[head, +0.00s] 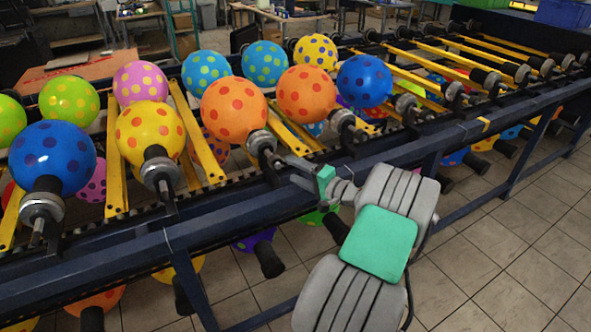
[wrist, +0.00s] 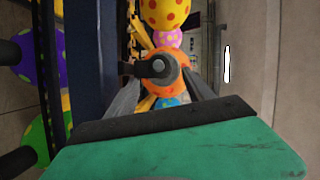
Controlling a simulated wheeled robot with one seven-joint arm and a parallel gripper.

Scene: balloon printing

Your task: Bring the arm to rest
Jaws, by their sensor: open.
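My gripper (head: 286,170) is at the near edge of the rack in the head view, its two grey fingers spread and nothing held between them. It is just right of and below the metal spindle (head: 262,142) that carries an orange balloon with red dots (head: 233,108). In the wrist view, my gripper (wrist: 163,82) shows as two grey fingers either side of a dark spindle end (wrist: 156,67) in front of an orange balloon (wrist: 181,84). I cannot tell how far the fingertips are from the spindle.
The dark blue rail (head: 120,262) of the rack runs below my gripper. Several dotted balloons sit on spindles, including a blue one (head: 365,82) and a yellow one (head: 150,128). More balloons hang under the rack. The tiled floor (head: 500,255) is clear at the right.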

